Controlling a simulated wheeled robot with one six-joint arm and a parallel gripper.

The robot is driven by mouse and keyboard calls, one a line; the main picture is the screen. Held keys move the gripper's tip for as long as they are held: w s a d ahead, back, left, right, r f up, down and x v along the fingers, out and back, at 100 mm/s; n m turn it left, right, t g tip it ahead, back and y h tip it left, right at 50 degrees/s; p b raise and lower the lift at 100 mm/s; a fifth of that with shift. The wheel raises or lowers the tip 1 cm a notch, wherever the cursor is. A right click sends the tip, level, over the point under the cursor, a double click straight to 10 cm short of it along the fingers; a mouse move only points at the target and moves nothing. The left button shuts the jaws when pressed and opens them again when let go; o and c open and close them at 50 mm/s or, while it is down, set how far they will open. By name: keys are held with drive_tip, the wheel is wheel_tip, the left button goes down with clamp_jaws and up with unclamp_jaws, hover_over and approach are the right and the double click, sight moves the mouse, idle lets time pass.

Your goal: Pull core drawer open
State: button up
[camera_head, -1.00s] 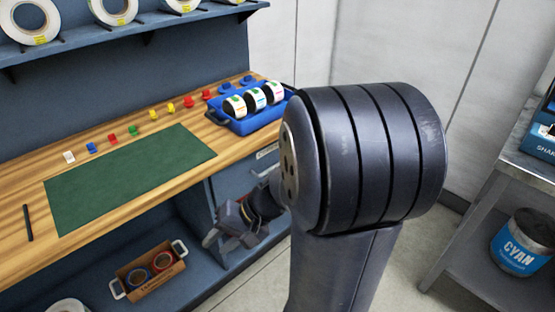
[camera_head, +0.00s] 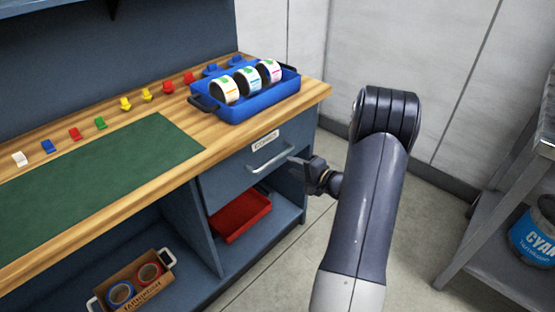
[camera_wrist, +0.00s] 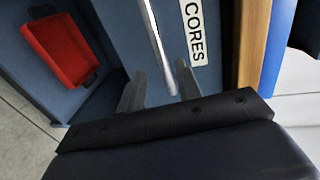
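The core drawer (camera_head: 232,177) is a blue-grey front under the right end of the wooden bench. It looks closed, flush with the cabinet. Its white label (camera_head: 265,140) reads CORES in the wrist view (camera_wrist: 194,32). A pale bar handle (camera_head: 271,164) runs across the front; in the wrist view the handle (camera_wrist: 157,40) runs down between my fingers. My gripper (camera_head: 305,168) is at the handle's right end. In the wrist view my gripper (camera_wrist: 160,82) is open, with the bar between the two fingers, nearer the right one. Contact cannot be told.
A red tray (camera_head: 240,216) sits on the shelf below the drawer. A blue tray (camera_head: 255,108) with label rolls stands on the bench above. A cardboard box (camera_head: 138,285) holds tape rolls lower left. A metal table (camera_head: 500,225) stands at right. The floor before the drawer is clear.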

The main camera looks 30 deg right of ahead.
sight(275, 159)
drive_tip(key=x, duration=0.8)
drive_tip(key=shift+w+a, duration=0.15)
drive_tip(key=shift+w, duration=0.25)
drive_tip(key=shift+c, duration=0.4)
clamp_jaws()
